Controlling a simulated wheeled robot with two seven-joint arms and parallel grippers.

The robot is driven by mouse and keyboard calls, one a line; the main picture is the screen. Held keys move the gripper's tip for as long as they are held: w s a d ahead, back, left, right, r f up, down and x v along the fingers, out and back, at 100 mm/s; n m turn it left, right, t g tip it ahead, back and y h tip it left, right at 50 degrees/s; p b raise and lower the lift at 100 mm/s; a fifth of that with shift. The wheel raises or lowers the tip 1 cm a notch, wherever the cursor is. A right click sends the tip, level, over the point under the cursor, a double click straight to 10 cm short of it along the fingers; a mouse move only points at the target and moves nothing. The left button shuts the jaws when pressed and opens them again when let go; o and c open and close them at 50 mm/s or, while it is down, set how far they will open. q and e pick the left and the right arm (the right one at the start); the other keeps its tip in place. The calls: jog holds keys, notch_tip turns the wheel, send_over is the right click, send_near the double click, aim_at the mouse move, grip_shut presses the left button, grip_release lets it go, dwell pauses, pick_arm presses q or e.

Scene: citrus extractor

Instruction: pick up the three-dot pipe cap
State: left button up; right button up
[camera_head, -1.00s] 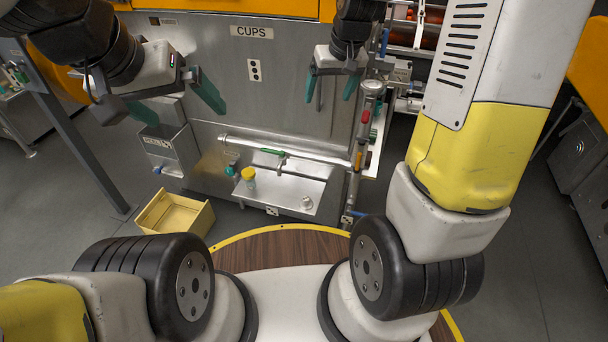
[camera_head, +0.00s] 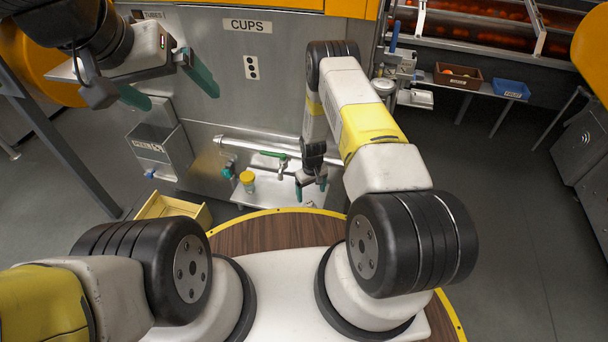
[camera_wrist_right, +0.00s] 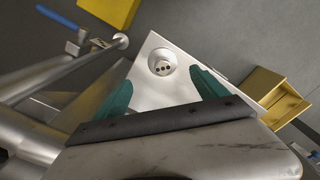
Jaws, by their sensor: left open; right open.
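The three-dot pipe cap is a round silver disc (camera_wrist_right: 162,66) with dark dots on its top. It sits near a corner of the bare metal tray in the right wrist view. My right gripper (camera_head: 311,187) points down over the right end of the metal tray (camera_head: 268,192). In the wrist view its green fingers (camera_wrist_right: 161,80) are spread, with the cap between and just beyond the tips, apparently untouched. In the head view the cap is hard to make out below this gripper. My left gripper (camera_head: 184,100) is open and empty, in front of the steel panel.
A yellow-capped piece (camera_head: 247,178) stands on the tray's left part. A horizontal pipe (camera_head: 260,147) with a green-handled valve runs behind the tray. An open yellow box (camera_head: 172,207) lies at lower left. A steel bin (camera_head: 160,150) hangs on the panel.

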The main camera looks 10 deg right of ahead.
aim_at(309, 202)
jog(key=f, duration=0.8)
jog(key=shift+s+a+f, duration=0.1)
jog(key=shift+a+f, duration=0.1)
jog(key=shift+a, duration=0.1)
jog(key=shift+c, duration=0.2)
jog(key=shift+r, duration=0.1)
jog(key=c, duration=1.6)
